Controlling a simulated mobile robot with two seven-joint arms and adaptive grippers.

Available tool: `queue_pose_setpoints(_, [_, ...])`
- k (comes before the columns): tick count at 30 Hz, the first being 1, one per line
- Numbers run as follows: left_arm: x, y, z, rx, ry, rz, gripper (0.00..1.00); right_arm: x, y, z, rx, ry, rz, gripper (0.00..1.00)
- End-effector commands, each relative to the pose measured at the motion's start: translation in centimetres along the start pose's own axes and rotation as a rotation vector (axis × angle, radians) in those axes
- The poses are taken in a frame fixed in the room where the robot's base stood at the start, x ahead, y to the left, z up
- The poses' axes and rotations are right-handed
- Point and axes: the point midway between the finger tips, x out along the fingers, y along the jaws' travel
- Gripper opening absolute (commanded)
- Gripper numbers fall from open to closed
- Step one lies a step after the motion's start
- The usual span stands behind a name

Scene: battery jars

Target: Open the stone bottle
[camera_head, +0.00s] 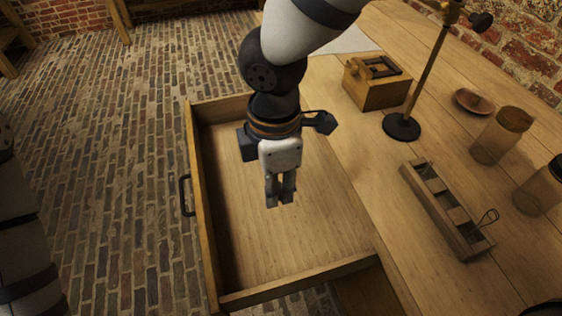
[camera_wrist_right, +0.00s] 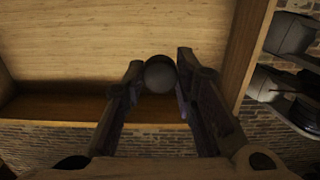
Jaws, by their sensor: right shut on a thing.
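My right gripper (camera_head: 281,195) points down over the open drawer (camera_head: 300,245). In the wrist view my right gripper (camera_wrist_right: 165,85) is shut on a small dark grey round piece (camera_wrist_right: 159,74), held between its fingertips above the drawer. I cannot tell whether the round piece is a stopper. No stone bottle can be made out with certainty. Two jars stand on the right of the table: one with a brown lid (camera_head: 503,136) and one with a dark top (camera_head: 541,187), partly cut off by the frame edge. My left gripper is not in view.
A wooden box (camera_head: 376,88), a rod stand (camera_head: 402,127), a small brown dish (camera_head: 474,101) and a narrow wooden rack (camera_head: 446,212) stand on the table (camera_head: 345,135). A dark object (camera_head: 545,309) is cut off at bottom right. The drawer floor looks bare.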

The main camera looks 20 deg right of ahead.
Motion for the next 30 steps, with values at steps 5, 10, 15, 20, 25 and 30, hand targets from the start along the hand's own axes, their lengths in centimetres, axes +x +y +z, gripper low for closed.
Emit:
queue_pose_setpoints(5, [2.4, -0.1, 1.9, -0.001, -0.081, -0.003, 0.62, 3.9, 5.3, 1.6, 0.006, 0.004, -0.023, 0.0])
queue_pose_setpoints(10, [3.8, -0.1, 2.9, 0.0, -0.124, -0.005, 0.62, 7.5, 9.0, 2.8, 0.003, 0.001, -0.022, 0.0])
queue_pose_setpoints(15, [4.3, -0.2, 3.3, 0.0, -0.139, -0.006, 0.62, 9.0, 10.8, 3.3, 0.001, 0.001, -0.012, 0.0])
queue_pose_setpoints(20, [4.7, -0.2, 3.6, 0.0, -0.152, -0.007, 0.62, 10.9, 11.6, 3.6, 0.0, -0.001, -0.014, 0.0])
queue_pose_setpoints(25, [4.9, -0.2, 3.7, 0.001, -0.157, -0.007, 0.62, 12.9, 11.7, 3.6, 0.0, 0.0, -0.008, 0.0])
queue_pose_setpoints(30, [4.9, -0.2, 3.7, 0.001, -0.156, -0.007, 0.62, 12.8, 11.7, 3.5, 0.0, 0.0, -0.006, 0.0])
